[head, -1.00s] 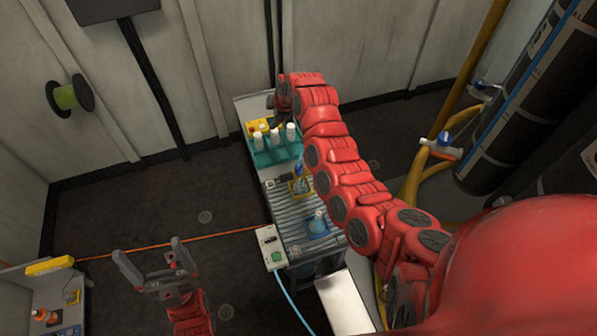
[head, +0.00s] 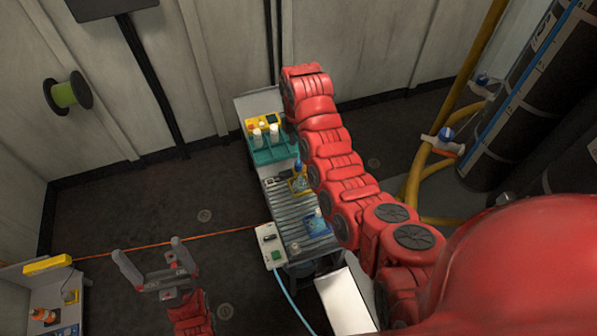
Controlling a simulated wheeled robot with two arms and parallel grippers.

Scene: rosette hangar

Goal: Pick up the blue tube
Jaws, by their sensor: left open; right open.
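A small upright blue item (head: 298,166), perhaps the blue tube, stands at the yellow tray (head: 300,185) on the ribbed bench top; it is too small to be sure. My red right arm passes just to its right and reaches over the back of the bench. My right gripper is hidden behind the end of that arm. My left gripper (head: 148,252) is open and empty over the floor at the lower left, far from the bench.
A teal rack (head: 272,155) with white-capped bottles (head: 274,132) stands behind the yellow tray. A blue tray (head: 318,226) is nearer, beside a control box (head: 271,247). An orange cable (head: 205,235) crosses the floor. Dark cylinders (head: 510,120) stand at right.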

